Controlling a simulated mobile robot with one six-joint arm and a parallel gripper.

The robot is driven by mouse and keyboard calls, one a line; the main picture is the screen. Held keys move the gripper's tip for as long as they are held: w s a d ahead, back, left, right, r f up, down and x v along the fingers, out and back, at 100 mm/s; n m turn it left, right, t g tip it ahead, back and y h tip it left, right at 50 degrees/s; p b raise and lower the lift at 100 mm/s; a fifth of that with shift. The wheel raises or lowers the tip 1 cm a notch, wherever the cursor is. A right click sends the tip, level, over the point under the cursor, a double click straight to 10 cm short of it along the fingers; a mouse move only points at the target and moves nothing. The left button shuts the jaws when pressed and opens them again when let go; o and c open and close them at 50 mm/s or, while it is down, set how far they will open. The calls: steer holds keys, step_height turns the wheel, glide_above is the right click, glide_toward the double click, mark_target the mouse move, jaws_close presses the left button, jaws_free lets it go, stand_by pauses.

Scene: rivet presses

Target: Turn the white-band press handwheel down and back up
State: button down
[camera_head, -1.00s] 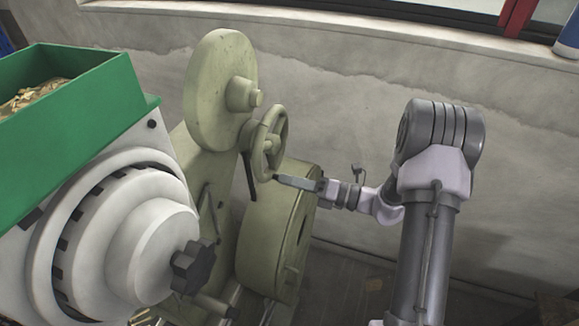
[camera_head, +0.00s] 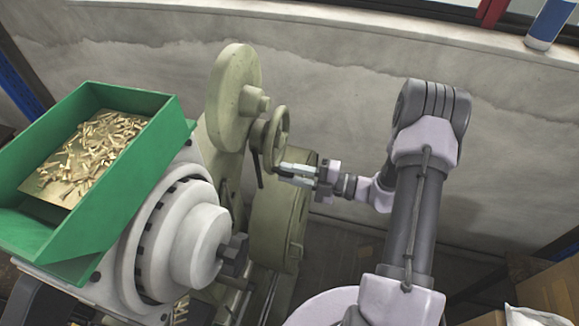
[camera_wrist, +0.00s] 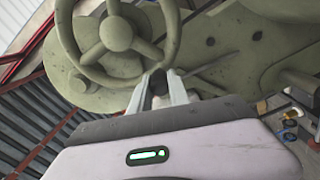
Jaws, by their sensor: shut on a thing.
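The handwheel (camera_head: 281,137) is a small olive-green spoked wheel on the right side of an olive-green press (camera_head: 236,100). It fills the upper left of the wrist view (camera_wrist: 118,34), with a round hub and several spokes. My gripper (camera_head: 280,170) reaches in from the right at the wheel's lower edge. In the wrist view its two pale fingers (camera_wrist: 158,84) are at the lower right of the rim, shut on it. The fingers hide that piece of rim. I cannot make out a white band on this press.
A green bin (camera_head: 50,228) of small brass-coloured pieces sits above a white round machine (camera_head: 200,245) at left. A large olive drum (camera_head: 277,215) stands just below the wheel. The grey wall (camera_head: 350,95) is behind. Cardboard boxes (camera_head: 550,290) are at lower right.

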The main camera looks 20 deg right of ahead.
mark_target(274, 140)
step_height(274, 140, up, 4)
steer(key=m+p, duration=0.1)
steer(key=m, duration=0.1)
steer(key=m+p, duration=0.1)
steer(key=p, duration=0.1)
steer(key=shift+s+f+m+p, duration=0.1)
steer(key=shift+f+m+p, duration=0.1)
steer(key=shift+m+p, duration=0.15)
steer(key=r+m+p, duration=0.2)
steer(key=shift+w+d+m, duration=0.15)
steer(key=shift+w+m, duration=0.05)
steer(key=shift+m, duration=0.15)
steer(key=shift+w+d+r+m+p, duration=0.15)
steer(key=shift+r+m+p, duration=0.25)
steer(key=shift+m+p, duration=0.2)
steer(key=shift+w+d+r+m+p, duration=0.15)
steer(key=shift+r+m+p, duration=0.25)
steer(key=shift+m, duration=0.2)
steer(key=shift+w+d+r+m+p, duration=0.15)
steer(key=shift+w+r+m+p, duration=0.2)
steer(key=shift+m, duration=0.45)
steer(key=shift+w+d+r+m+p, duration=0.15)
steer(key=shift+r+m+p, duration=0.2)
steer(key=shift+m+p, duration=0.35)
steer(key=c, duration=1.5)
jaws_free()
steer(key=shift+o, duration=1.2)
steer(key=shift+d, duration=0.25)
